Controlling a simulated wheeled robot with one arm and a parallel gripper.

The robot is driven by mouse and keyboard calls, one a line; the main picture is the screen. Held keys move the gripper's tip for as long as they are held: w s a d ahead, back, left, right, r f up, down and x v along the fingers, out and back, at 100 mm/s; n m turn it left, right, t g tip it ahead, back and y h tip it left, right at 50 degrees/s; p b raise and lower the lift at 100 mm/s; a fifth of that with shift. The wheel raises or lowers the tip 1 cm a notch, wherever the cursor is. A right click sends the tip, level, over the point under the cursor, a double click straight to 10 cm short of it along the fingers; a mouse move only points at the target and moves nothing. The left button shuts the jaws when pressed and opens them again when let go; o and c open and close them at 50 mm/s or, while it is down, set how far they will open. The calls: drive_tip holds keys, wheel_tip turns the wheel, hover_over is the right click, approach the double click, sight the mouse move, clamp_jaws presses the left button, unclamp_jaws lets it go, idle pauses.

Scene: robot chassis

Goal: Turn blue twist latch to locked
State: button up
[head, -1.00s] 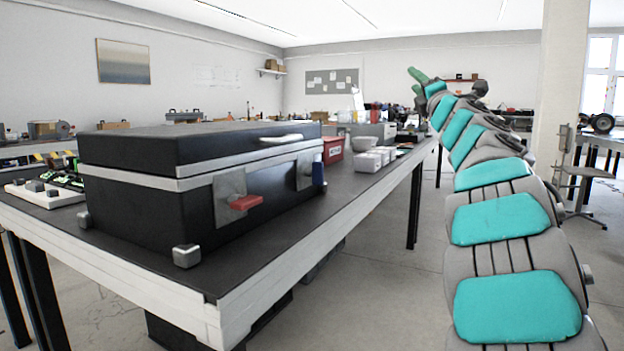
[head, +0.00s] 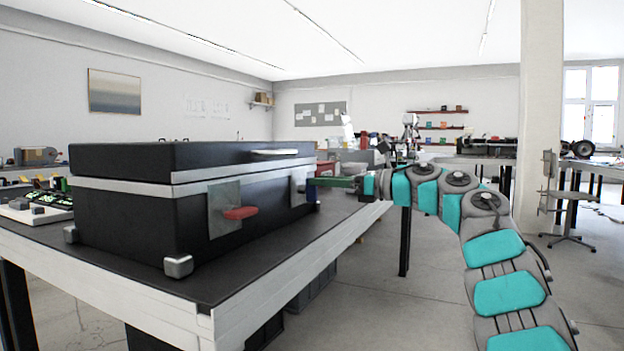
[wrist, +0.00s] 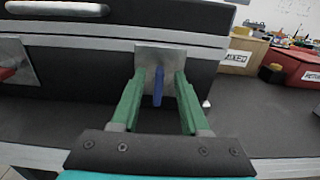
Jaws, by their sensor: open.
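The blue twist latch (wrist: 158,87) sits on a grey metal plate (wrist: 178,60) on the front of the black case (head: 130,220). In the wrist view its handle points up and down the picture. My gripper (wrist: 155,82) is open, with one green finger on each side of the blue handle; gaps show on both sides, and I cannot tell how deep the fingers reach. In the head view my gripper (head: 312,183) is at the case's right end, and the blue latch (head: 311,192) is mostly hidden behind it. A red twist latch (head: 240,213) sits level on the left plate.
The case stands on a dark table with a pale edge (head: 255,300). A white handle (wrist: 57,9) juts from the lid above the latches. A red bin (wrist: 292,67) and a tan box (wrist: 243,54) stand to the right.

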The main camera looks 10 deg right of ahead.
drive_tip(key=shift+p+x, duration=0.3)
drive_tip(key=shift+x, duration=1.4)
clamp_jaws()
